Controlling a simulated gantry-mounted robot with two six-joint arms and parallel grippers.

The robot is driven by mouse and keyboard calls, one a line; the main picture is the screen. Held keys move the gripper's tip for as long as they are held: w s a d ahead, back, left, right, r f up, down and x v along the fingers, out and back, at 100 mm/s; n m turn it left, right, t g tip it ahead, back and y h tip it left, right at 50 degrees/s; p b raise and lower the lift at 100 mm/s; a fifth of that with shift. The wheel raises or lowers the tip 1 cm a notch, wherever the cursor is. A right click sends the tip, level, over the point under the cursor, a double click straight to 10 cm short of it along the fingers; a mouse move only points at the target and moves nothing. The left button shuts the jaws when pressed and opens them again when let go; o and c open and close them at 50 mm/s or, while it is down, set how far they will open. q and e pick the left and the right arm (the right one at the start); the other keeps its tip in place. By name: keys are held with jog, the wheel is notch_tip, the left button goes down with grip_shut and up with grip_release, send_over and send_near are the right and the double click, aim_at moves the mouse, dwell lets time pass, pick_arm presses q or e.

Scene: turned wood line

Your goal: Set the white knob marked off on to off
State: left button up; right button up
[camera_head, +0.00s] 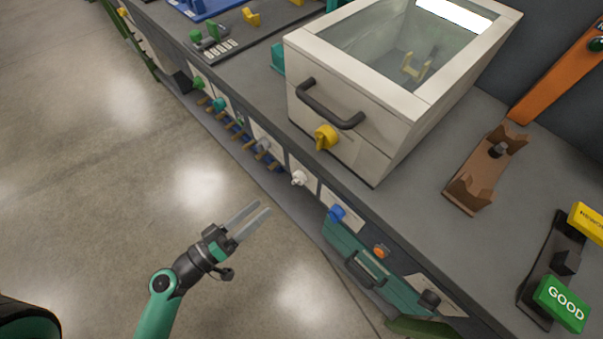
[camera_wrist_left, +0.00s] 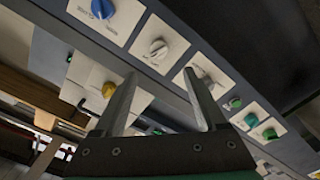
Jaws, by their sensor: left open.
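The white knob (camera_head: 298,178) sits on a pale plate on the bench's front panel, between a grey knob and a blue knob. It also shows in the left wrist view (camera_wrist_left: 157,48), just beyond the fingertips. Its off and on markings are too small to read, so I cannot tell its setting. My left gripper (camera_head: 260,211) is open and empty, in front of the panel and apart from the white knob. In the left wrist view its two fingers (camera_wrist_left: 160,74) point toward the panel. My right gripper is not in view.
A blue knob (camera_head: 337,213) and a grey knob (camera_head: 263,144) flank the white knob. A white cabinet (camera_head: 345,155) with a dark handle and yellow knob (camera_head: 326,136) stands above. A teal drawer (camera_head: 365,262) is lower right. The floor in front is clear.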

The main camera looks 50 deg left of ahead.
aim_at(293, 182)
pick_arm(q)
jog(key=w+p, duration=0.2)
jog(key=w, duration=0.9)
jog(key=shift+w+r, duration=0.1)
jog(key=shift+w, duration=0.2)
grip_shut()
